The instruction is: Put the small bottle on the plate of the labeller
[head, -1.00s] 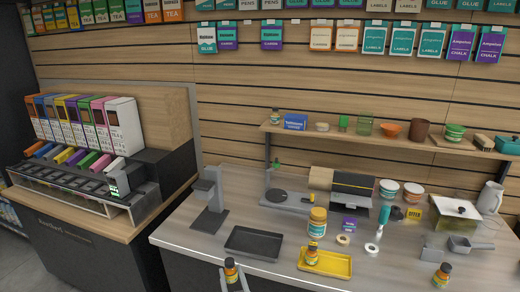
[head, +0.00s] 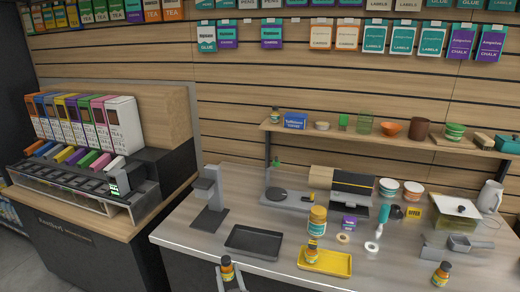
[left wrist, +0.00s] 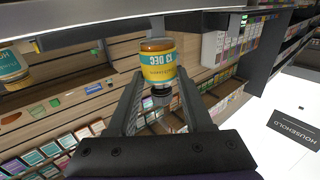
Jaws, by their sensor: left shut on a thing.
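In the left wrist view, the bottle (left wrist: 158,65) sits between the two fingers (left wrist: 160,100), with a teal and yellow label showing. The plate looks bare. The held bottle is in front of it and apart from it. My right gripper is not in view.
A yellow tray (head: 338,263) holds another small bottle (head: 312,250). A large jar (head: 317,221) stands behind it. Another small bottle (head: 441,273) is at the right front.

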